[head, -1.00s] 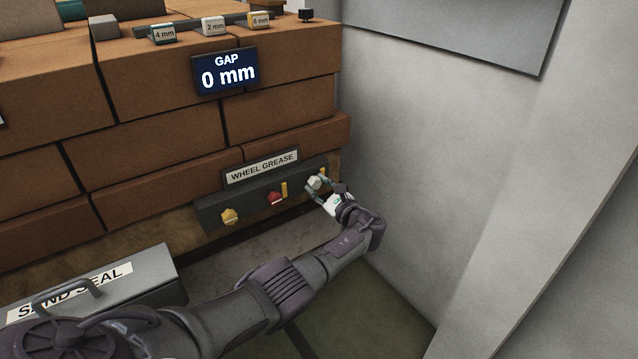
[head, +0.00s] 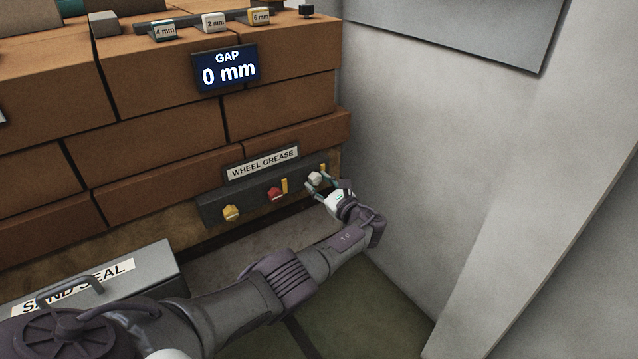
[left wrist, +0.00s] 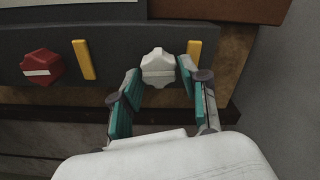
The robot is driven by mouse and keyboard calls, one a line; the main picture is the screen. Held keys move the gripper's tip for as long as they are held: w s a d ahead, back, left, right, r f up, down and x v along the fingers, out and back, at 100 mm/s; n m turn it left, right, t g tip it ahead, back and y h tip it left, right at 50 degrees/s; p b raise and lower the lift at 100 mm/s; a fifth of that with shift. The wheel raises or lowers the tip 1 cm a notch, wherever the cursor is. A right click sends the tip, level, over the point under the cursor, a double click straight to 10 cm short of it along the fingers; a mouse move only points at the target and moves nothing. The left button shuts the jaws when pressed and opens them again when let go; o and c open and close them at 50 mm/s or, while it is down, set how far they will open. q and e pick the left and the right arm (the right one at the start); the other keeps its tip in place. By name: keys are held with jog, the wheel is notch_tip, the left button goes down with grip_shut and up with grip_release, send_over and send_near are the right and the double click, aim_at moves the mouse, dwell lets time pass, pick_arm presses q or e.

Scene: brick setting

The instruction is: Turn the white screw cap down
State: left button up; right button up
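The white screw cap (head: 315,178) sits at the right end of the dark panel under the WHEEL GREASE label. In the left wrist view the cap (left wrist: 158,66) is lobed, with a pale stripe running almost level across it. My left gripper (head: 322,190) is at the cap. In the left wrist view its teal-padded fingers (left wrist: 159,76) stand spread on either side of the cap's lower part, with narrow gaps showing on both sides. It looks open and holds nothing. My right gripper is not in view.
A red cap (head: 275,194) and a yellow cap (head: 231,213) sit left on the same panel (head: 252,202). Yellow bars (left wrist: 84,60) stand beside the red and white caps. A display (head: 227,71) reads GAP 0 mm. A grey wall (head: 420,170) is close on the right.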

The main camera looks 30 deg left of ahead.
pick_arm(q)
jog(key=shift+o, duration=0.9)
jog(key=v, duration=1.2)
